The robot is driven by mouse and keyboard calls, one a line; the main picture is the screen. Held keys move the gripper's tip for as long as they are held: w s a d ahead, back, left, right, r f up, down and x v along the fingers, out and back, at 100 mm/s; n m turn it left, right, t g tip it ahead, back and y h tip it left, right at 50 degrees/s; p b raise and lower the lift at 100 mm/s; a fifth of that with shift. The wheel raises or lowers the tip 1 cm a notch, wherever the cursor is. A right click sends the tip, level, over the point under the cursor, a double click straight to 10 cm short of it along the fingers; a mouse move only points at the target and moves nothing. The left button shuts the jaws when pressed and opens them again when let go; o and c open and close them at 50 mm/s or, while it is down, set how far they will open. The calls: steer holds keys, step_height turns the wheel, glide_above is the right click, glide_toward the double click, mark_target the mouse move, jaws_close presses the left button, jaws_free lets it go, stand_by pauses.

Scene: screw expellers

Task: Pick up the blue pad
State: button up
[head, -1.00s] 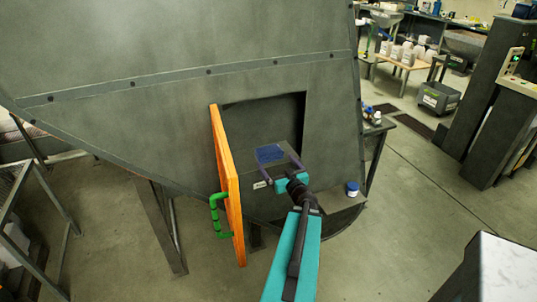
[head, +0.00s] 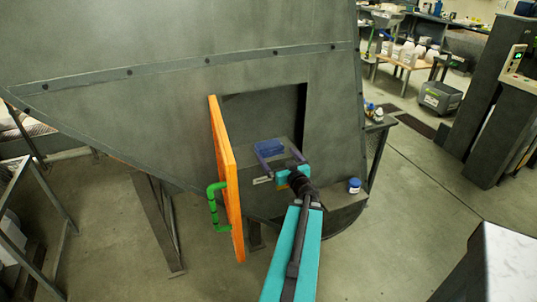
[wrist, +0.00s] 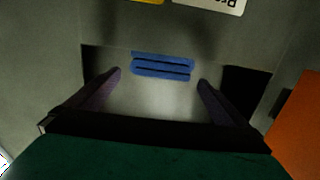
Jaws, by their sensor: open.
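The blue pad (head: 270,146) lies on a grey ledge (head: 284,126) in the opening of the large grey machine. In the wrist view the blue pad (wrist: 162,65) is a flat blue block with dark lines across it, ahead of the fingertips and between their lines. My gripper (head: 279,162) is open and empty just in front of the pad. In the wrist view its two purple fingers (wrist: 159,78) stand apart on either side. I cannot tell whether either finger touches the pad.
An orange door (head: 226,180) with a green handle (head: 215,206) stands open left of the opening. A small jar with a blue lid (head: 354,186) sits on the shelf at right. The machine's dark wall (head: 170,110) surrounds the opening.

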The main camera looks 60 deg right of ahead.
mark_target(273, 149)
steer(key=shift+b+x, duration=0.85)
steer(key=shift+b, duration=2.7)
steer(key=x, duration=0.4)
steer(key=shift+w+d+r, duration=0.1)
steer(key=shift+w+d, duration=0.4)
steer(key=shift+w, duration=0.25)
steer(key=shift+x, duration=2.6)
